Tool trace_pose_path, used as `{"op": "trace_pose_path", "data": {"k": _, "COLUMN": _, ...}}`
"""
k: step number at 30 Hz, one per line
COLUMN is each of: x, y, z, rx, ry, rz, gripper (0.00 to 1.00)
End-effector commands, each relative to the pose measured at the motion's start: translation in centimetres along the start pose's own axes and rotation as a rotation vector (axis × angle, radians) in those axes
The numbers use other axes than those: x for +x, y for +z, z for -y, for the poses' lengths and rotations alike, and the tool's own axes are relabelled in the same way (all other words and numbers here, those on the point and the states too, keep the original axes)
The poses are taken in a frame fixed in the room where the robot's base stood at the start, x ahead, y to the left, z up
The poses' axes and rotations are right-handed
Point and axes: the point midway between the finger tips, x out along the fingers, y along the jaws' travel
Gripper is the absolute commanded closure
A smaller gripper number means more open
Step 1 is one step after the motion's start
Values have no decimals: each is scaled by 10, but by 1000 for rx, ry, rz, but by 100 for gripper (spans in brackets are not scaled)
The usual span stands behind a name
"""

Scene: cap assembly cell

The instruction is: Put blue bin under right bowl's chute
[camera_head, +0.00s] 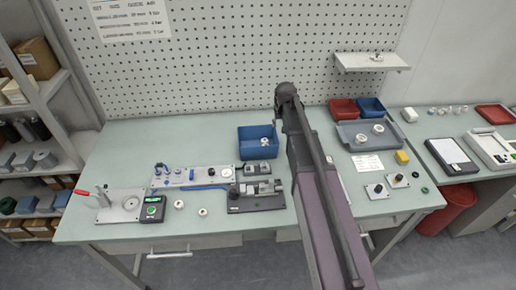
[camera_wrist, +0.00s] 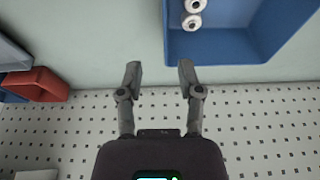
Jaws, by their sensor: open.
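A blue bin (camera_head: 256,153) stands at the back middle of the bench with small white round parts in it. It fills the upper right of the wrist view (camera_wrist: 232,46), where two white flanged parts lie inside. My gripper (camera_wrist: 160,73) is open, with nothing between its fingers. In the head view my arm hides the gripper. A second, smaller blue bin (camera_head: 371,108) stands at the back right. I cannot make out a bowl or a chute in either view.
A red bin (camera_head: 343,110) stands beside the smaller blue bin, behind a grey tray (camera_head: 350,139) holding white parts. A dark fixture (camera_head: 256,201) and a valve panel (camera_head: 193,176) lie in front of the blue bin. The pegboard (camera_head: 200,60) rises behind. The back left bench is clear.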

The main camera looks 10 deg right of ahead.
Motion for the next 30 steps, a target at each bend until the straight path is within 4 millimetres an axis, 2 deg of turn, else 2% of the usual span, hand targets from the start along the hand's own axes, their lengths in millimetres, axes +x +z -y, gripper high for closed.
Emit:
{"op": "trace_pose_path", "data": {"k": 1, "x": 8, "y": 1, "z": 0, "rx": 0, "ry": 0, "rz": 0, "gripper": 53}}
{"op": "trace_pose_path", "data": {"k": 18, "x": 49, "y": 1, "z": -1, "rx": 1, "ry": 0, "rz": 0, "gripper": 53}}
{"op": "trace_pose_path", "data": {"k": 30, "x": 53, "y": 0, "z": -1, "rx": 2, "ry": 1, "rz": 0, "gripper": 53}}
